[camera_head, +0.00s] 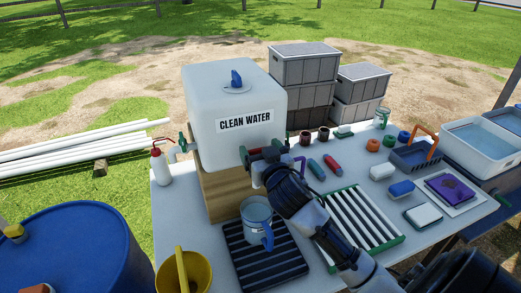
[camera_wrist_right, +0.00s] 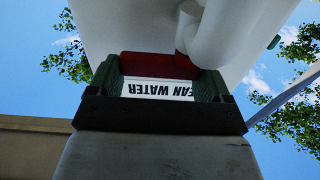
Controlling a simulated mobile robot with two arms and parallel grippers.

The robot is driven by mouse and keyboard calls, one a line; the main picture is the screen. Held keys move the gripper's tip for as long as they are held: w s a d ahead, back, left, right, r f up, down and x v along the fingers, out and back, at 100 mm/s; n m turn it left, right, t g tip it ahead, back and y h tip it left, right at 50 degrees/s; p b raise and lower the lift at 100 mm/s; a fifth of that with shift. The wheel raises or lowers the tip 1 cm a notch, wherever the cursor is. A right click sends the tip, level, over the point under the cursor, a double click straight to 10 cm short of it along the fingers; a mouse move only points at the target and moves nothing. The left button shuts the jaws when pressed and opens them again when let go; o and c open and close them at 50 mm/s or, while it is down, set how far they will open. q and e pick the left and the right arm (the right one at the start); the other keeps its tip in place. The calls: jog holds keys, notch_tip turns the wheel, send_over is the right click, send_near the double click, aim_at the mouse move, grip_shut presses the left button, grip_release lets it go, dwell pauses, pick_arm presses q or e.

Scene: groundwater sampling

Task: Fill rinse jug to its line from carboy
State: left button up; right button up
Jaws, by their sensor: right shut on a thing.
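The white carboy (camera_head: 205,120) marked CLEAN WATER stands on a wooden block (camera_head: 222,190) at the table's left. My right gripper (camera_head: 267,157) is at its front, below the label. In the right wrist view, the gripper (camera_wrist_right: 165,88) is shut on a red tap handle (camera_wrist_right: 150,65) beside a white spout (camera_wrist_right: 212,35). The clear rinse jug (camera_head: 256,211) with a blue handle (camera_head: 267,237) stands upright on a black slatted rack (camera_head: 240,268), below the gripper. Its fill line and water level cannot be made out. My left gripper is not in view.
A red-capped wash bottle (camera_head: 162,168) stands left of the carboy. A yellow bucket (camera_head: 199,272) and blue drum (camera_head: 70,255) are at the front left. A green-edged rack (camera_head: 362,222) lies to the right, with several small items beyond. Grey crates (camera_head: 303,66) stand behind.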

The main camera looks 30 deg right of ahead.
jog(key=o, duration=0.8)
jog(key=b+v, duration=0.2)
jog(key=v, duration=0.8)
jog(key=shift+s+b, duration=0.4)
